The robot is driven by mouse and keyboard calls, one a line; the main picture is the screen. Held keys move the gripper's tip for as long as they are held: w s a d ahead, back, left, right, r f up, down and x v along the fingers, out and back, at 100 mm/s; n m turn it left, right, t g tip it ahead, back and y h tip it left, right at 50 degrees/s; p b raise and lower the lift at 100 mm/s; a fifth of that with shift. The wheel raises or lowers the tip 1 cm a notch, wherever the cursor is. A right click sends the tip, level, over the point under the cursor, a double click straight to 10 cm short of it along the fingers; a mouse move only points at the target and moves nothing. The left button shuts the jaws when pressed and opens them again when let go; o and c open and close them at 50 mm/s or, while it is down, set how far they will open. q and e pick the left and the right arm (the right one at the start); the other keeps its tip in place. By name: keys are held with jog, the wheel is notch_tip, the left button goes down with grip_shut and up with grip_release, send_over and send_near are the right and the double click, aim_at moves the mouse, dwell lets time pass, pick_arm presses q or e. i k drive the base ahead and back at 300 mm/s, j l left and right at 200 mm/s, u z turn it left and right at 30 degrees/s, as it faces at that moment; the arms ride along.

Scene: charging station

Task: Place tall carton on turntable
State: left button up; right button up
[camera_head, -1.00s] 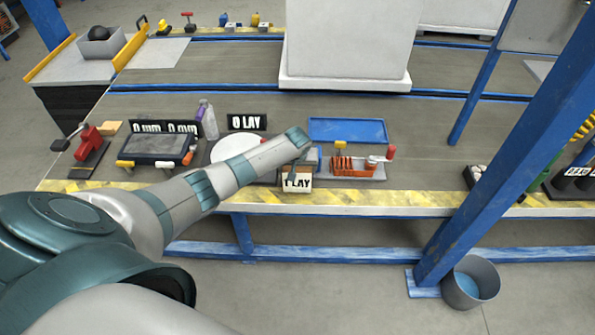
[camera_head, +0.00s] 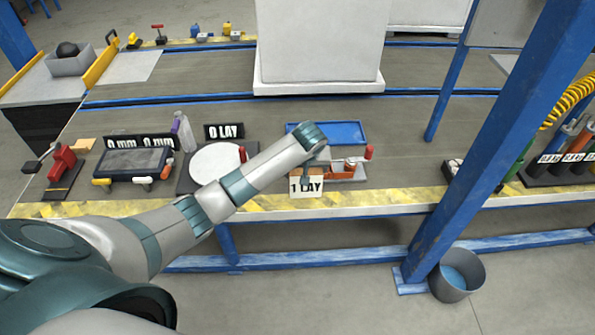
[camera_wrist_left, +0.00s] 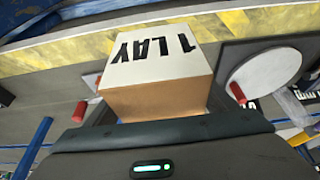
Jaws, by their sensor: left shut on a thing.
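A tall carton (camera_head: 306,187) with a white face lettered "1 LAY" is held by my left gripper (camera_head: 318,165) at the bench's front edge. In the left wrist view the carton (camera_wrist_left: 155,60) shows its white face and a plain brown side, close against the gripper. The fingers are mostly hidden there. The turntable (camera_head: 214,160), a round white disc on a dark base, is left of the carton, apart from it. It also shows in the wrist view (camera_wrist_left: 268,75), right of the carton. My right gripper is in neither view.
A blue tray (camera_head: 345,132) and an orange rack (camera_head: 340,168) are behind and beside the carton. A spray bottle (camera_head: 184,130) and a "0 LAY" sign (camera_head: 224,131) stand behind the turntable. A blue post (camera_head: 480,150) rises at right. A bucket (camera_head: 458,275) stands on the floor.

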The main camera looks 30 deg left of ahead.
aim_at(214, 162)
jog(key=j, duration=1.35)
